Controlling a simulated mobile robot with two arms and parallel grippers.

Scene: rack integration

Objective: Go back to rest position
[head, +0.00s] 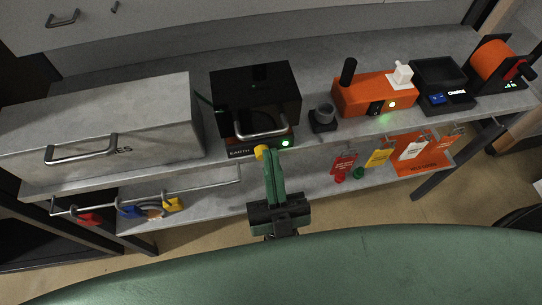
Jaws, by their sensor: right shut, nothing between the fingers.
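My right gripper (262,152) is in front of the bench, its yellow tips pointing toward the bench's front edge. Its fingers are together with nothing between them. It is just below the handle of the black box (256,92) and left of a green light; whether it touches anything I cannot tell. My left gripper is not in view.
The grey bench (310,142) holds a grey case (105,125), an orange device (372,95), a black tray (440,78) and an orange spool (492,60). A rail with coloured hooks (130,211) and hanging tags (378,157) are below. Floor (460,200) shows at right.

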